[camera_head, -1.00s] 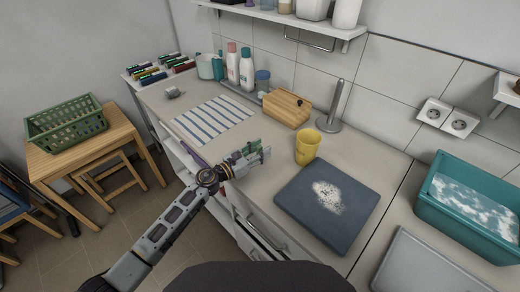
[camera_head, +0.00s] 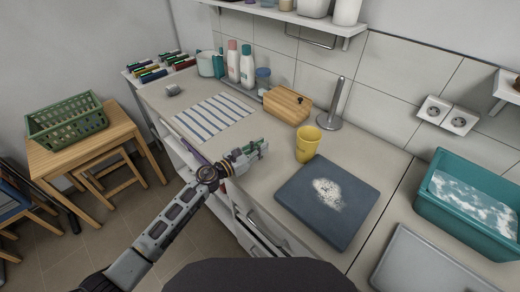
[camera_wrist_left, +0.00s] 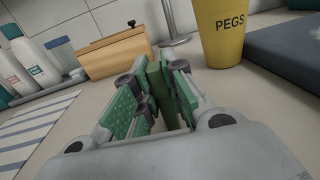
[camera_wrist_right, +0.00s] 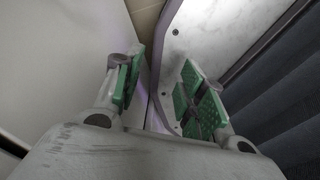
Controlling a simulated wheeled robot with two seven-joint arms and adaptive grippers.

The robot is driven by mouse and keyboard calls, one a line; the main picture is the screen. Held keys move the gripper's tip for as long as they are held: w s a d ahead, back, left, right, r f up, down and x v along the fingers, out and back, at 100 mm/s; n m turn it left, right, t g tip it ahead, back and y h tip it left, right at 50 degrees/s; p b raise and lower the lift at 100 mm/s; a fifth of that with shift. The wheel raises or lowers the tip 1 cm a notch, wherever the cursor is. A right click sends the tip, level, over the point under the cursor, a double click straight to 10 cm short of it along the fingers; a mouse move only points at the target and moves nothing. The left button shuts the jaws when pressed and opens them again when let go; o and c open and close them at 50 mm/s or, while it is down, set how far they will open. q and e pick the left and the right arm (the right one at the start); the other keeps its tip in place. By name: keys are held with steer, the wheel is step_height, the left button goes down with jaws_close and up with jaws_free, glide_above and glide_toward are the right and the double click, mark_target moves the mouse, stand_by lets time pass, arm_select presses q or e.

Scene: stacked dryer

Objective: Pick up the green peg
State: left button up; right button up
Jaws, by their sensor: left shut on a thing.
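The green peg (camera_wrist_left: 156,80) stands between the green finger pads of my left gripper (camera_wrist_left: 152,108) in the left wrist view, darker than the pads. The gripper is shut on it. In the head view my left gripper (camera_head: 252,151) is low at the front of the counter, left of the yellow cup marked PEGS (camera_head: 307,144); the peg is hard to tell from the pads there. My right gripper (camera_wrist_right: 163,92) shows only in its wrist view, with its pads apart and nothing between them, close to pale panels.
A dark blue board (camera_head: 328,201) with white powder lies right of the cup. A wooden box (camera_head: 286,106) and a metal upright holder (camera_head: 332,105) stand behind. A striped cloth (camera_head: 213,118) lies to the left. A teal tub (camera_head: 468,207) stands at the right.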

arm_select(q)
steer(key=shift+r, duration=0.1)
arm_select(e)
steer(key=shift+a, duration=0.1)
arm_select(q)
steer(key=shift+r, duration=0.4)
steer(key=shift+r+p, duration=0.4)
steer(key=shift+r, duration=0.35)
step_height(320, 180, up, 6)
steer(key=shift+f+p, duration=0.2)
steer(key=shift+p, duration=1)
steer(key=shift+r+p, duration=0.5)
steer(key=shift+r, duration=0.45)
arm_select(e)
steer(key=shift+s+r, duration=0.15)
steer(key=shift+r, duration=1.95)
steer(key=shift+a, duration=0.1)
